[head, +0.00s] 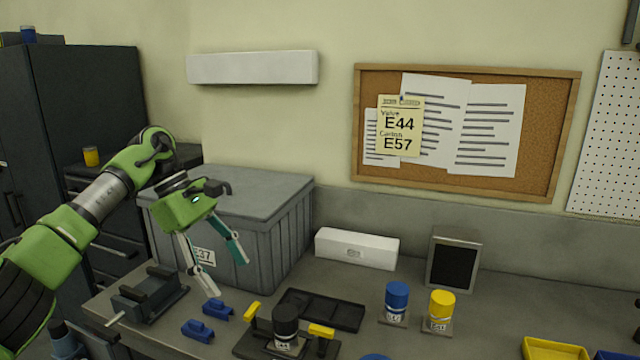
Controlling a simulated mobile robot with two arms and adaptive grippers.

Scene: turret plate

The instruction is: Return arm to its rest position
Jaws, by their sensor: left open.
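My left gripper (224,268) is open and empty. It hangs in front of the grey lidded crate (285,232), above the left part of the workbench, with its fingers pointing down. My green left arm comes in from the left edge. Below and right of the gripper, a dark fixture plate (260,346) holds a black cylinder (286,322) with a label and yellow clamps at its sides. My right gripper is not in view.
A vise (150,295) and two blue blocks (198,330) lie below the gripper. A black tray (335,312), a blue cylinder (397,297) and a yellow cylinder (441,305) stand further right. A yellow bin (555,350) is at the lower right.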

